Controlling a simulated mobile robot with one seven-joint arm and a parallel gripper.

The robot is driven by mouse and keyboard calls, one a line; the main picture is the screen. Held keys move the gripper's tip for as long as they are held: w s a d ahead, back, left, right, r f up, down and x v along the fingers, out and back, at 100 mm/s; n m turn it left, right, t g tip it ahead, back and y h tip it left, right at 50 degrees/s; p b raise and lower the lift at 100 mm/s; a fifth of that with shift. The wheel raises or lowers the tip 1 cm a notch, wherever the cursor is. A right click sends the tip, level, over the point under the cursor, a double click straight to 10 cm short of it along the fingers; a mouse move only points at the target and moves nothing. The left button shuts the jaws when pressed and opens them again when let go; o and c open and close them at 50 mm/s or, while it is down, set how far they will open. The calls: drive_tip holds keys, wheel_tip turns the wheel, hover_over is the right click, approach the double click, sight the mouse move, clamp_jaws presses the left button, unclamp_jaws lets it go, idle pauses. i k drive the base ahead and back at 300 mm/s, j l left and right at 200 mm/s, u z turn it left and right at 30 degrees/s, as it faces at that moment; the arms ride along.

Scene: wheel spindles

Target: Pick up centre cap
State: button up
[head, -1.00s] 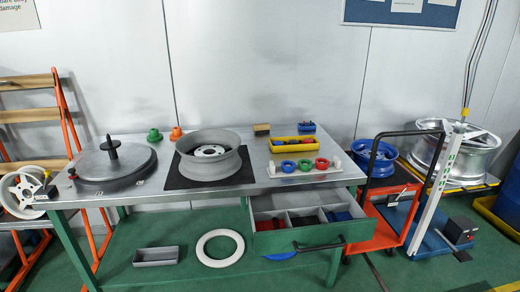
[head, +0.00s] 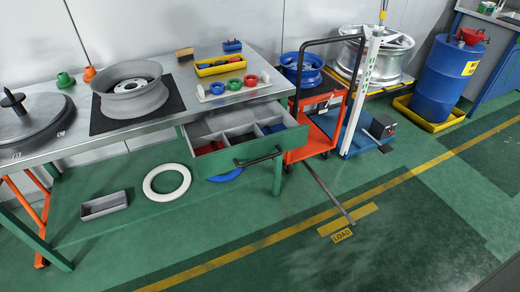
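No part is plainly recognisable as the centre cap. The open drawer (head: 240,162) under the bench holds small red parts (head: 209,148), dark parts (head: 242,138) and blue parts (head: 272,128) in separate compartments; they are too small to identify. A grey wheel (head: 128,92) lies flat on a black mat (head: 101,122) on the bench. A blue ring (head: 217,88), a green ring (head: 234,84) and a red ring (head: 251,80) sit in a white rack (head: 226,95) at the bench's right end. My gripper is not in view.
A yellow bin (head: 219,68) stands behind the rack. A grey tray (head: 104,205) and a white ring (head: 167,182) lie below the bench. An orange cart (head: 315,137) and a blue drum (head: 447,72) stand to the right. The green floor (head: 390,225) in front is largely clear.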

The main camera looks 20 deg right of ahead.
sight(219, 63)
drive_tip(key=i+l, duration=0.2)
drive_tip(key=i, duration=0.3)
drive_tip(key=i+l, duration=0.25)
drive_tip(key=i, duration=0.3)
drive_tip(key=i+l, duration=0.75)
drive_tip(key=i, duration=0.15)
drive_tip(key=i+l, duration=0.35)
drive_tip(key=l, duration=0.15)
drive_tip(key=j+u, duration=0.05)
